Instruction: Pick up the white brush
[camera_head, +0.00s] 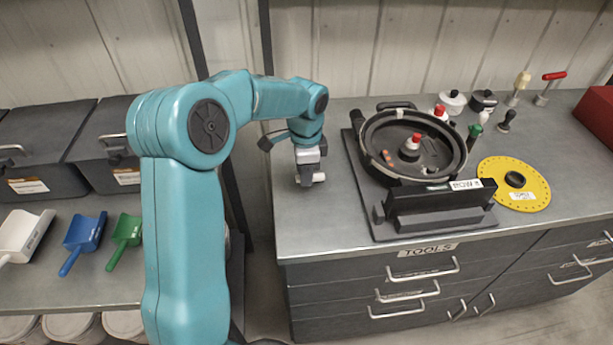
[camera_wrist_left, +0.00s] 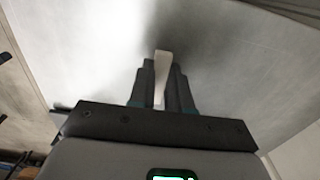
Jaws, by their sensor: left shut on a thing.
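My left gripper (camera_head: 311,178) points down over the left part of the steel bench top. In the left wrist view my left gripper (camera_wrist_left: 162,82) is shut on the white brush (camera_wrist_left: 162,68), a narrow white piece between its dark fingers. A small white part of the brush (camera_head: 319,177) also shows at the fingertips in the head view; the rest is hidden by the gripper. I cannot tell whether the brush touches the bench. My right gripper is not in view.
A round black seed meter housing (camera_head: 372,135) stands on a dark base right of my gripper. A yellow disc (camera_head: 537,190), several small-handled tools and a red box (camera_head: 597,117) lie farther right. Coloured scoops (camera_head: 84,233) rest on the left bench.

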